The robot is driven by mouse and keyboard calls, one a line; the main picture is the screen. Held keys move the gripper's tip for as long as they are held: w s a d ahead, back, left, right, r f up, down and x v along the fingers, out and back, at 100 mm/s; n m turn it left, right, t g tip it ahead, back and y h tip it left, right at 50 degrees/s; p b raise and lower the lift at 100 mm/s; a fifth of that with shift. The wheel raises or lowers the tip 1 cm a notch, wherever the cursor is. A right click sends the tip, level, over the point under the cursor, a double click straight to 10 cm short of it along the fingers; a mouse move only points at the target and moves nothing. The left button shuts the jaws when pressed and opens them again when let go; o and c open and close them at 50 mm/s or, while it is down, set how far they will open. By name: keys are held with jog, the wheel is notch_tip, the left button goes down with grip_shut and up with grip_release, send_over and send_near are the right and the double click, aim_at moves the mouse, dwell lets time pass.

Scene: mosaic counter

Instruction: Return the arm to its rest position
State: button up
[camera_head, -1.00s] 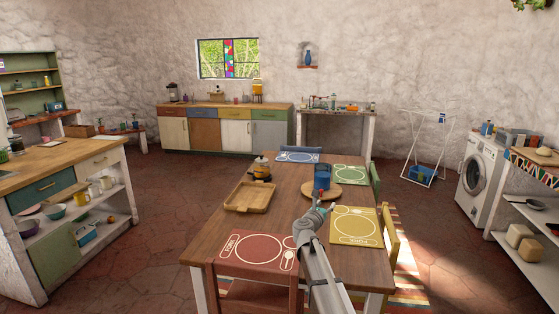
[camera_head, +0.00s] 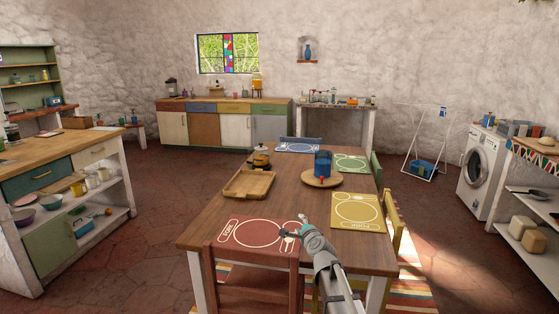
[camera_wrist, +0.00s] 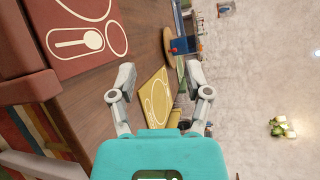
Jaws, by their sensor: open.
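My gripper (camera_head: 296,231) is above the near right part of the wooden table, by the right edge of the red placemat (camera_head: 256,232) in the head view. In the wrist view my gripper (camera_wrist: 165,85) has its two fingers spread, with nothing between them. A blue cup-like item (camera_head: 323,163) stands on a round wooden board (camera_head: 322,183), apart from my gripper. It also shows in the wrist view (camera_wrist: 183,45). The yellow placemat (camera_head: 357,211) lies to the right of my gripper.
A wooden tray (camera_head: 248,186) and an orange pot with a dark lid (camera_head: 260,157) stand on the table (camera_head: 207,216). A red-brown chair (camera_head: 240,290) is at the near side and a yellow chair (camera_head: 392,228) at the right. The floor left of the table is clear.

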jog(key=s+d+f+n+g+b, duration=0.2)
jog(key=s+f+n+g+b, duration=0.6)
jog(key=s+f+n, duration=0.7)
jog(key=s+d+f+n+g+h+b, duration=0.2)
jog(key=s+d+f+g, duration=0.3)
jog(key=s, duration=0.4)
jog(key=s+d+f+n+g+h+b, duration=0.1)
jog(key=s+d+f+g+h, duration=0.15)
jog(key=s+f, duration=0.55)
notch_tip(320, 180, up, 27)
jog(key=p, duration=2.6)
jog(key=shift+s+d+p, duration=0.15)
jog(key=shift+d+p, duration=0.05)
jog(key=shift+p, duration=0.1)
jog(key=shift+f, duration=0.1)
jog(key=shift+c, duration=0.4)
